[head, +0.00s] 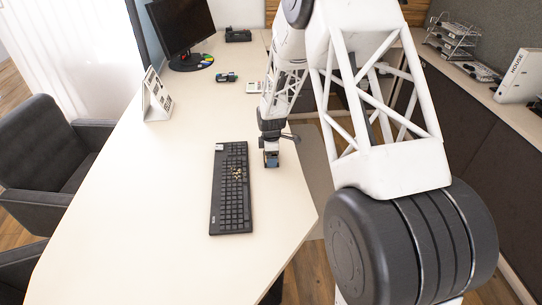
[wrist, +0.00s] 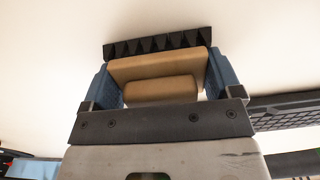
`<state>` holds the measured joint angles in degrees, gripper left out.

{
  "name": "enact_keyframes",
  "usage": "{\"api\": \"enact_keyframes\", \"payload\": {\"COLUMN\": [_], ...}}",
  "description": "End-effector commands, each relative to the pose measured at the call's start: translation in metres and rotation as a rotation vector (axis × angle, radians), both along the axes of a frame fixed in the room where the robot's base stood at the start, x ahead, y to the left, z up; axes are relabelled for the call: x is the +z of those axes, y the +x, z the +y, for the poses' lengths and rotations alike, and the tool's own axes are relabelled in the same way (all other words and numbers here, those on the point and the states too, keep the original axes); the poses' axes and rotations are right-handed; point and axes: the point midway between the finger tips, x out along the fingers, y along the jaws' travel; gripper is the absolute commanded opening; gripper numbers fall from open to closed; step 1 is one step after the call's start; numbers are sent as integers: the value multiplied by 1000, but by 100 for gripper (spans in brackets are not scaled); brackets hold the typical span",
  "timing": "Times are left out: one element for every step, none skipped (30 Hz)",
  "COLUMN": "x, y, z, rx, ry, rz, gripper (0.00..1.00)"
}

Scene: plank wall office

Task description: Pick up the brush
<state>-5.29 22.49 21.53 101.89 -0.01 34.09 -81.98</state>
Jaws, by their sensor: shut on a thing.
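My gripper (head: 270,157) is low over the white desk, just right of the black keyboard's upper half. In the wrist view my gripper (wrist: 161,82) has its two blue fingers on either side of the brush (wrist: 155,67). The brush has a tan wooden body and a row of black bristle tufts along its far edge. The fingers are shut on the wooden body. In the head view the brush is hidden by the gripper. I cannot tell whether it touches the desk.
The black keyboard (head: 231,205) lies close left of my gripper, with a small tan and dark item (head: 238,174) on it. A white desk calendar (head: 156,97) and a monitor (head: 183,25) stand farther back. The desk (head: 130,200) is clear on the left.

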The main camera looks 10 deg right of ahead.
Motion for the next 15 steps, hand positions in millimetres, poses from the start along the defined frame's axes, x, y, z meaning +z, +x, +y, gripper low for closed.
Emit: {"api": "enact_keyframes", "payload": {"x": [2,3,5,6,8,11,14,17,21,25,29,35,36,35,36], "y": [0,0,0,0,0,0,0,0,1,1,1,1,-2,-7,-13], "z": [0,0,0,0,0,0,0,0,0,0,0,0,0,-1,-1], "rx": [0,0,0,0,0,0,0,0,0,0,0,0,0,0,0], "ry": [0,0,0,0,0,0,0,0,0,0,0,0,0,0,0], "rz": [-1,-1,-1,-1,-1,-1,-1,-1,-2,-3,-3,-3,0,1,0], "gripper": [61,61,61,61,61,61,61,61,61,61,61,61,61,61,61]}}
